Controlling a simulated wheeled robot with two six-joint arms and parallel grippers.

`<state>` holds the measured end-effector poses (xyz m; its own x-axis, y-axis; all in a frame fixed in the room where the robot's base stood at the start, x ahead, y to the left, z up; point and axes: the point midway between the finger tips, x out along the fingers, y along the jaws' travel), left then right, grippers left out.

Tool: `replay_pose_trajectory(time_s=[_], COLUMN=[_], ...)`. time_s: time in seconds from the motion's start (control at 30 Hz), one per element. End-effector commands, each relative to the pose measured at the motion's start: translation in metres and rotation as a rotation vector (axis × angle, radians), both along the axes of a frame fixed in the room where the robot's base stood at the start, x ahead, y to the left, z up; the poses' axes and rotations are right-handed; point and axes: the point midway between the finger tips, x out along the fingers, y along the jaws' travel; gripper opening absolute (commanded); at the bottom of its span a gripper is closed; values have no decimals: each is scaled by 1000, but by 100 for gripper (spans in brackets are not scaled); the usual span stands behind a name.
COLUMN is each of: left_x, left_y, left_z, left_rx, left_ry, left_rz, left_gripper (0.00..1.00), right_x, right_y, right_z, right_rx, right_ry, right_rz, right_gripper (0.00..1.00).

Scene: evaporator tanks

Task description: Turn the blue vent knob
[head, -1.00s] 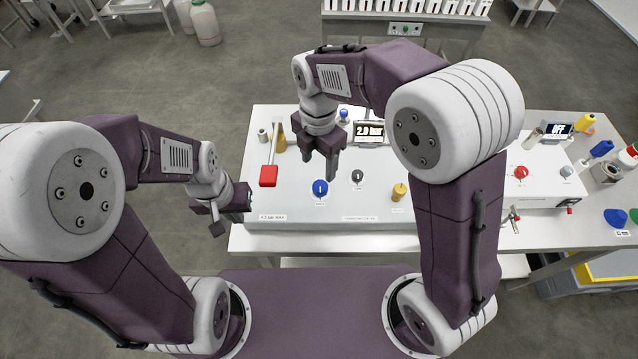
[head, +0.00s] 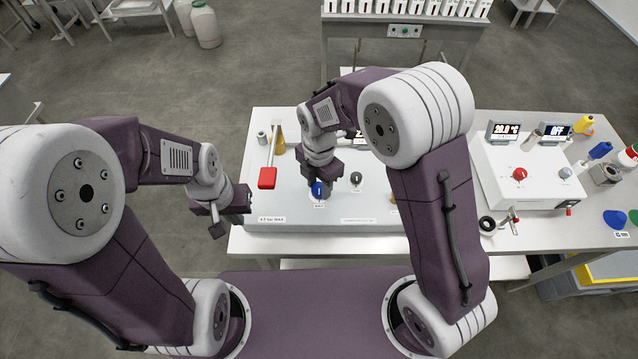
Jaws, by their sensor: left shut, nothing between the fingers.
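The blue vent knob (head: 317,190) sits on the top of the light grey panel box (head: 285,208), near its front. My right gripper (head: 322,184) points down right over the knob, and its fingers cover part of it. Whether the fingers touch or clasp the knob is too small to tell. My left gripper (head: 236,208) is shut and empty, off the left front edge of the box, apart from the knob.
A white unit with a red knob (head: 519,174) stands further right. My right arm hides most of the box's display and part of its right side.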

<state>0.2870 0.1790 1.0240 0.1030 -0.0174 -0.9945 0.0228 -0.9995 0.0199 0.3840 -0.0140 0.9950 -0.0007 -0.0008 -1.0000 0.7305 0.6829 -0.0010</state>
Motion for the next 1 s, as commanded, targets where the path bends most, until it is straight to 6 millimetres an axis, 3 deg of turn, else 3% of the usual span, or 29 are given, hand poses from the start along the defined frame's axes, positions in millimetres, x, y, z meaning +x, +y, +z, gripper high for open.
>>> replay_pose_trajectory(time_s=[0.03, 0.07, 0.1, 0.47, 1.0], left_x=[0, 0, 0, 0, 0], left_y=[0, 0, 0, 0, 0], left_z=[0, 0, 0, 5, 24], left_rx=[0, 0, 0, 0, 0], left_ry=[0, 0, 0, 0, 0], left_rz=[0, 0, 0, 0, 0], left_gripper=[0, 0, 0, 0, 0], right_x=[0, 0, 0, 1, 1], right_y=[0, 0, 0, 0, 0], right_z=[0, 0, 0, 2, 3], right_rx=[0, 0, 0, 1, 1], right_ry=[0, 0, 0, -1, -2], right_rz=[0, 0, 0, -80, -551], right_gripper=[9, 1, 0, 0, 0])
